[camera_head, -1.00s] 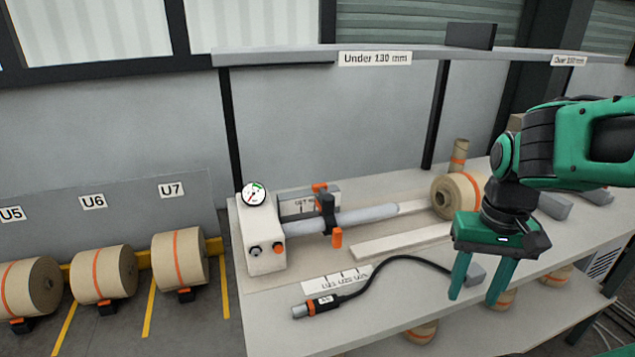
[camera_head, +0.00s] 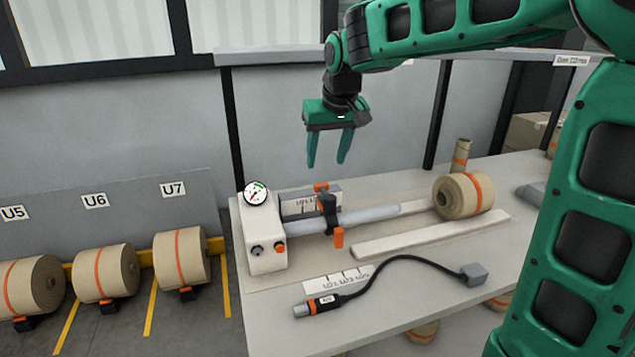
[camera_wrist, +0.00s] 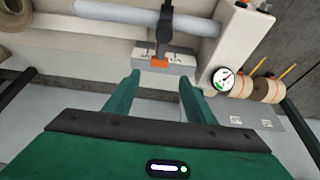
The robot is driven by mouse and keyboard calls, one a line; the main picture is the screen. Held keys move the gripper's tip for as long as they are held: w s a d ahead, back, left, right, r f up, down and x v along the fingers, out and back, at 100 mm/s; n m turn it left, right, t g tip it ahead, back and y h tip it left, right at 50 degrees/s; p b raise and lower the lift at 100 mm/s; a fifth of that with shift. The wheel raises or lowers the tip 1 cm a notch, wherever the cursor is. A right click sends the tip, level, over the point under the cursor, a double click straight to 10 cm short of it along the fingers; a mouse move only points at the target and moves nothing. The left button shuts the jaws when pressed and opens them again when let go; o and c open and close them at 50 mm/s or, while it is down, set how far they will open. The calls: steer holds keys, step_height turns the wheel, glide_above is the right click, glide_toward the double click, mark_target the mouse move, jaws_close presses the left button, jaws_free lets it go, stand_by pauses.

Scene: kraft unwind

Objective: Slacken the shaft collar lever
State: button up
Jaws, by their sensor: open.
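The black shaft collar (camera_head: 327,213) sits around the grey shaft (camera_head: 368,216). Its orange lever (camera_head: 338,237) hangs down on the near side. An orange piece (camera_head: 320,187) shows behind the collar at the scale block (camera_head: 297,205). My gripper (camera_head: 327,163) is open and empty, fingers pointing down, above and apart from the collar. In the wrist view, the collar (camera_wrist: 165,28), the shaft (camera_wrist: 120,11) and the orange piece (camera_wrist: 160,61) lie beyond the open fingertips (camera_wrist: 160,78). The lever cannot be made out there.
The white housing with the gauge (camera_head: 256,194) stands left of the collar. A kraft roll (camera_head: 463,195) is at the right. A flat bar (camera_head: 430,236) and a black-cabled tool (camera_head: 325,304) lie in front. An overhead rail (camera_head: 270,56) runs behind my gripper.

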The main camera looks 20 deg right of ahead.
mark_target(321, 184)
steer(key=x, duration=0.9)
steer(key=shift+f, duration=0.15)
